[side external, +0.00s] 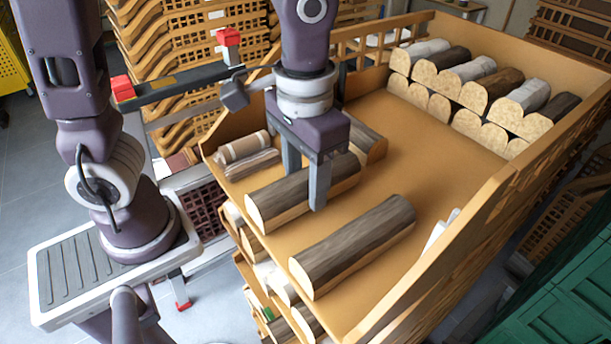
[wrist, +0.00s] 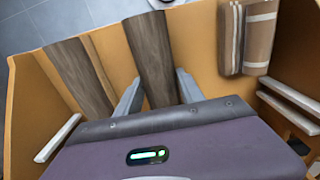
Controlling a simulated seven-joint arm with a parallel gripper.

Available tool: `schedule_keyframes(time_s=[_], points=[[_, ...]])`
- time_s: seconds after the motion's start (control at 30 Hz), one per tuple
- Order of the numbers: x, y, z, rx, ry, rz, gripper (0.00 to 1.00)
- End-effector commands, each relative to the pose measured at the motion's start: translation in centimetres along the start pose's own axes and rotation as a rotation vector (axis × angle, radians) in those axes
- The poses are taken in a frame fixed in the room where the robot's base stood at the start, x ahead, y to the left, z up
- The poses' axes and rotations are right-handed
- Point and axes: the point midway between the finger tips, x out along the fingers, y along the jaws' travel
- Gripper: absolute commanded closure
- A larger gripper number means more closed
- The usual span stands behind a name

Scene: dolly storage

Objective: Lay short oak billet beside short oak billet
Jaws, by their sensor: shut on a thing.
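My gripper (side external: 304,186) points down, shut across a dark-barked oak billet (side external: 270,198) with a pale cut face. In the wrist view this billet (wrist: 150,55) runs between the two fingers (wrist: 157,90). I cannot tell whether it touches the deck or hangs just above it. A second dark billet (side external: 352,245) lies on the dolly deck (side external: 425,160), nearer the camera and apart from the held one, roughly parallel. It shows left of the held one in the wrist view (wrist: 75,75). Another billet (side external: 370,141) lies behind my gripper, partly hidden by it.
Two brown rolled pieces (side external: 242,147) lie at the deck's left corner. Several half-round logs (side external: 480,80) are stacked at the far end. Wooden side walls (side external: 530,150) edge the deck. Small white pieces (side external: 440,228) sit by the near wall. The deck's middle is bare.

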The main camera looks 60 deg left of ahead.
Motion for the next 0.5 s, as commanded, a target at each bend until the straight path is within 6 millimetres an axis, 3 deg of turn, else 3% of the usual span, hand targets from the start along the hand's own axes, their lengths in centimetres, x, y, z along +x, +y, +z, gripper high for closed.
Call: schedule_keyframes(time_s=[0.37, 0.4, 0.5], points=[[0.75, 0.01, -0.02, 0.0, 0.0, 0.0, 1.0], [0.79, 0.01, -0.02, 0.0, 0.001, 0.001, 0.53], [0.78, 0.02, -0.03, 0.0, 0.001, 0.001, 0.33]])
